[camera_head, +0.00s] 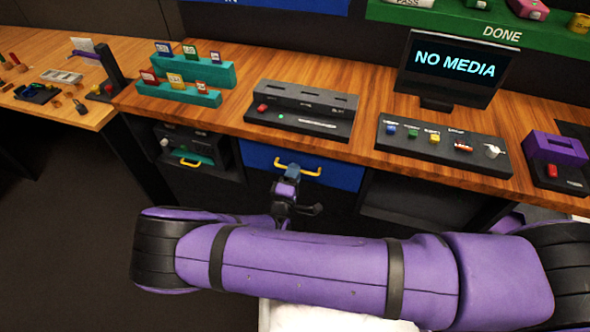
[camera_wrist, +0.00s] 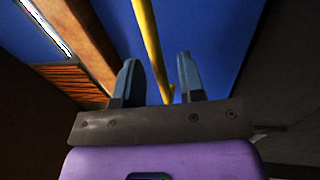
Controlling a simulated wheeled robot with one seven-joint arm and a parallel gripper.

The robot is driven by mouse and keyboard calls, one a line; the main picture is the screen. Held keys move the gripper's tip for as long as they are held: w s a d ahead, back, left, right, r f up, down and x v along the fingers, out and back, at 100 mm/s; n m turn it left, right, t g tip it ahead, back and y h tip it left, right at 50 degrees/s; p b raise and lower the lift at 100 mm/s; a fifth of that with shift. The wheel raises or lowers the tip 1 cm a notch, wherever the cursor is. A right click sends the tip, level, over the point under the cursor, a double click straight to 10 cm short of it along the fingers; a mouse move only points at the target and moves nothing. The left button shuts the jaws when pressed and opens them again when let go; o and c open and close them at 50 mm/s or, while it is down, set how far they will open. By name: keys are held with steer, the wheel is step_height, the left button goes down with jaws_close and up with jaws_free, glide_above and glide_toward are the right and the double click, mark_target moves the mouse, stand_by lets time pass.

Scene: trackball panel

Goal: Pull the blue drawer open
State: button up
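The blue drawer (camera_head: 342,176) is under the wooden desk, its front appearing about flush below the desk edge. Its yellow bar handle (camera_head: 312,171) runs across the front. My gripper (camera_head: 292,170) is at the handle and hides its middle. In the wrist view, my gripper (camera_wrist: 160,82) is open, with one grey-blue finger on each side of the yellow handle (camera_wrist: 150,45). Gaps show between handle and fingers, so it is not gripped. The blue drawer front (camera_wrist: 215,30) fills the background there.
A dark compartment with a teal tray and yellow handle (camera_head: 190,162) is left of the drawer. An open dark compartment (camera_head: 410,205) is on the right. Button panels (camera_head: 300,108) and a monitor (camera_head: 455,65) stand on the desk (camera_head: 240,100). Floor at left is clear.

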steer(key=shift+x, duration=0.8)
steer(key=shift+c, duration=0.4)
jaws_close()
steer(key=shift+s, duration=0.15)
steer(key=r+v, duration=0.2)
steer(key=v, duration=1.1)
steer(key=s+r+v, duration=0.1)
steer(key=r+v, duration=0.2)
steer(key=v, duration=1)
steer(key=shift+a, duration=0.1)
steer(key=shift+o, duration=0.4)
jaws_free()
steer(key=shift+w, duration=0.1)
